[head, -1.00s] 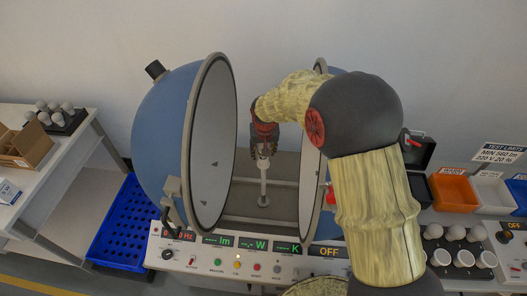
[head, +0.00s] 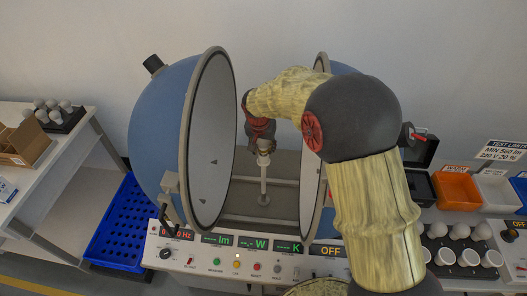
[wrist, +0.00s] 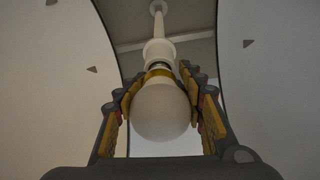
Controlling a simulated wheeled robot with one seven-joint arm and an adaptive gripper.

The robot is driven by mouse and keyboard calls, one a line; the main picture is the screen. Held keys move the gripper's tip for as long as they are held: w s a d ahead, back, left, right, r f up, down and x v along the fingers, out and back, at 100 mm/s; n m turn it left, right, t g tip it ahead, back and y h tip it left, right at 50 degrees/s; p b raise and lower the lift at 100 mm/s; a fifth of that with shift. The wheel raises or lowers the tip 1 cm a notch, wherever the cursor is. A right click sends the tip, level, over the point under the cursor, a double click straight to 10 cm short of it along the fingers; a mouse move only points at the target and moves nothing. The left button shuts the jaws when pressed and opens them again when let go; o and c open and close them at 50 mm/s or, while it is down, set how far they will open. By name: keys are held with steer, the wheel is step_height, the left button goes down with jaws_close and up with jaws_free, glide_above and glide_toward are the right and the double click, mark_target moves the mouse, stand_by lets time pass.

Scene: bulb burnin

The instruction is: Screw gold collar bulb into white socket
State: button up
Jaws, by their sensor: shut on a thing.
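My gripper (wrist: 162,103) is shut on the gold collar bulb. In the wrist view the bulb's round white globe (wrist: 160,112) sits between the two finger pads, and its gold collar (wrist: 160,74) shows just beyond. The white socket (wrist: 158,52) on its thin post is in line with the bulb's base; a dark and silvery band shows between collar and socket. I cannot tell how deep the base sits in it. In the head view my gripper (head: 262,147) is above the post (head: 263,185) between the two sphere halves, and the bulb is mostly hidden by the fingers.
The open blue sphere halves stand close on both sides, the left rim (head: 209,140) nearest. A control panel (head: 235,255) runs along the front. Bulb trays, an orange bin (head: 457,190) and a white bin (head: 497,194) are at right. A blue crate (head: 122,225) is on the left.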

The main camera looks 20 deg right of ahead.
steer(key=m+h+b, duration=0.1)
steer(key=m+b, duration=0.1)
steer(key=m, duration=0.2)
steer(key=shift+f+g, duration=0.15)
steer(key=shift+g, duration=0.25)
steer(key=m+g+b, duration=0.1)
steer(key=m, duration=0.4)
steer(key=shift+h, duration=0.3)
steer(key=m+g, duration=0.1)
steer(key=m, duration=0.4)
steer(key=shift+m+g, duration=0.4)
steer(key=m+g, duration=0.1)
steer(key=m, duration=0.3)
steer(key=shift+p, duration=0.35)
steer(key=o, duration=1.1)
